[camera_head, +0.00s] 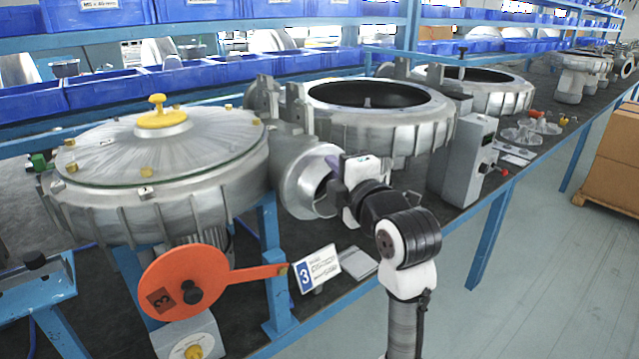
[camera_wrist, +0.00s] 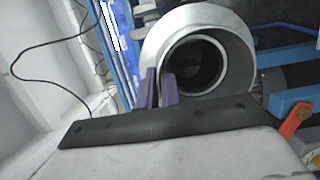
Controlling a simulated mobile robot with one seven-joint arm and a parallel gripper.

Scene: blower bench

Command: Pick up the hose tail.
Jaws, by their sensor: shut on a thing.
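The hose tail appears to be the grey metal ring-shaped pipe end (camera_head: 300,185) at the outlet of the near blower (camera_head: 150,175). In the wrist view its open round mouth faces me, with a pale flared rim (camera_wrist: 238,58) and a dark bore. My gripper (camera_head: 334,172) is at the right side of this pipe end. In the wrist view its two purple fingers (camera_wrist: 160,88) are close together at the lower left of the rim, shut on its wall. The fingertips are partly hidden, and I cannot tell whether the piece is seated or loose.
An orange lever disc (camera_head: 185,285) and a white card marked 3 (camera_head: 318,268) are below the outlet. A grey control box (camera_head: 464,160) stands to the right.

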